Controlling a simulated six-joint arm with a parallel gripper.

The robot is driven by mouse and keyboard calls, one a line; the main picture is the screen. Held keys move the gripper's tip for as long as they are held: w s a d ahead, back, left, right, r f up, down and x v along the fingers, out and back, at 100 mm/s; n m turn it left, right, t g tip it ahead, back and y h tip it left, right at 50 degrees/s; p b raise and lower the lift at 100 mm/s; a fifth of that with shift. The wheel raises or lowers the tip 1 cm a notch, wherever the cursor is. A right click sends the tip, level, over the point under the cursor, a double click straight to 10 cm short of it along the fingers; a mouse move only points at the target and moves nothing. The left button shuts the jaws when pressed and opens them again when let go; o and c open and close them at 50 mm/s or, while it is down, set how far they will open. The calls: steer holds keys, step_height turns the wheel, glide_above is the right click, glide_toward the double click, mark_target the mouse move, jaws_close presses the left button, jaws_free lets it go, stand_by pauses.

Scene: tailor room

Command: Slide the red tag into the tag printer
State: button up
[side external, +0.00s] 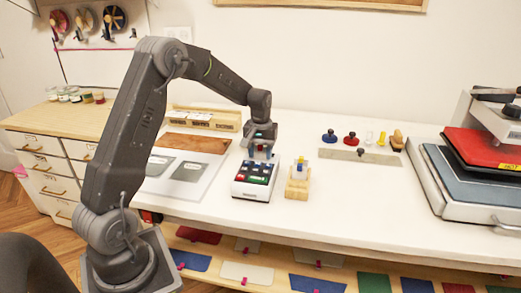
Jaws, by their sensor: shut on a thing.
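My gripper (262,148) points down above the back edge of a small white device with a dark top and coloured keys, which looks like the tag printer (239,190). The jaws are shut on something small. A bit of red at the fingertips looks like the red tag (269,155); most of it is hidden by the fingers. I cannot tell whether it touches the printer or is still apart from it.
A wooden block (297,191) with small upright items stands just right of the printer. A white board (190,178) lies to the left. Coloured knobs (350,138) stand behind a flat bar (350,155). A heat press (470,190) fills the right end. The front middle is clear.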

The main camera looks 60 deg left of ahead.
steer(key=shift+f, duration=0.15)
steer(key=o, duration=0.4)
steer(key=shift+f, duration=0.1)
steer(key=o, duration=0.5)
steer(key=shift+o, duration=0.2)
step_height(320, 180, up, 14)
steer(key=shift+d, duration=0.1)
